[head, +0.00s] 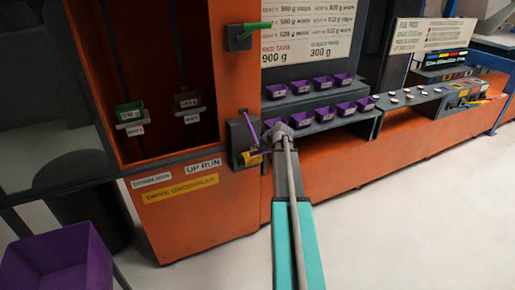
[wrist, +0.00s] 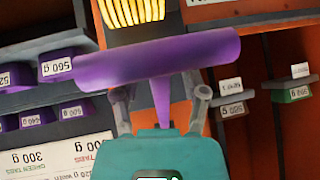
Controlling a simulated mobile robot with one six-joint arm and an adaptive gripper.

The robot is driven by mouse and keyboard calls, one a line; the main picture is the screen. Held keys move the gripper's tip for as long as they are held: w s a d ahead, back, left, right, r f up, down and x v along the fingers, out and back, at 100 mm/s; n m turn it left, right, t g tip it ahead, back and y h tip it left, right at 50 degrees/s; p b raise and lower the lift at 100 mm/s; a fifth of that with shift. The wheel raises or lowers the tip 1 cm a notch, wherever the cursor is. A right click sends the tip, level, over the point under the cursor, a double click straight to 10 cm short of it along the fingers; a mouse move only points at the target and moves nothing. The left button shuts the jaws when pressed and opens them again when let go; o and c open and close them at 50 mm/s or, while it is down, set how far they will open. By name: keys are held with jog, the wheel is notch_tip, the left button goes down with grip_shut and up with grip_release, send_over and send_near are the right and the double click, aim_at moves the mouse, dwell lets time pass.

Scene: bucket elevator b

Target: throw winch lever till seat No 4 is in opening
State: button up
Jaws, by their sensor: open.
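The winch lever (head: 250,126) is a purple bar on a dark box beside the orange cabinet's opening in the head view. In the wrist view its thick purple bar (wrist: 150,60) crosses the picture, with a thinner purple stem (wrist: 161,100) below it. My gripper (wrist: 161,94) is open, one finger on each side of the stem; I cannot tell whether either touches it. In the head view my gripper (head: 278,131) is at the lever, partly hidden by my arm. Two seats hang in the opening: one with a green bin (head: 130,112), one grey (head: 187,101). Their numbers are unreadable.
Purple bins (head: 300,87) with weight labels fill two shelves at the right. Yellow coils (head: 252,158) sit by the lever box. A large purple bin (head: 60,262) stands at the lower left. The floor at right is clear.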

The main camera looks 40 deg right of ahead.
grip_shut()
jog(key=shift+a, duration=0.2)
jog(key=shift+d, duration=0.1)
jog(key=shift+r, duration=0.1)
